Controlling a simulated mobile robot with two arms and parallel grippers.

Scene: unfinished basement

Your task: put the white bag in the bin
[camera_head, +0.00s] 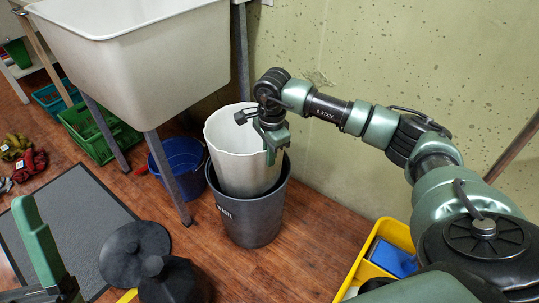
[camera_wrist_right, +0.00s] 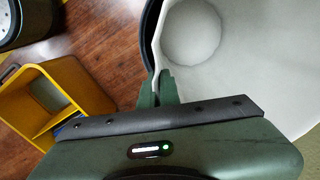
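The white bag (camera_head: 240,155) stands upright, its lower part inside the dark grey bin (camera_head: 252,215) and its open top well above the bin's rim. My right gripper (camera_head: 272,152) is at the bag's right rim, pointing down. In the right wrist view the fingers (camera_wrist_right: 158,88) are close together with the wall of the white bag (camera_wrist_right: 235,70) between them, so it looks shut on the bag. The bag's bottom is hidden in the bin in the head view. My left gripper (camera_head: 38,245) shows only in part at the lower left; its opening cannot be told.
A white utility sink (camera_head: 140,60) on metal legs stands behind left, with a blue bucket (camera_head: 180,168) and green crate (camera_head: 98,135) below. Black round objects (camera_head: 135,250) lie on the floor by a grey mat (camera_head: 75,215). A yellow container (camera_head: 362,266) is at front right.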

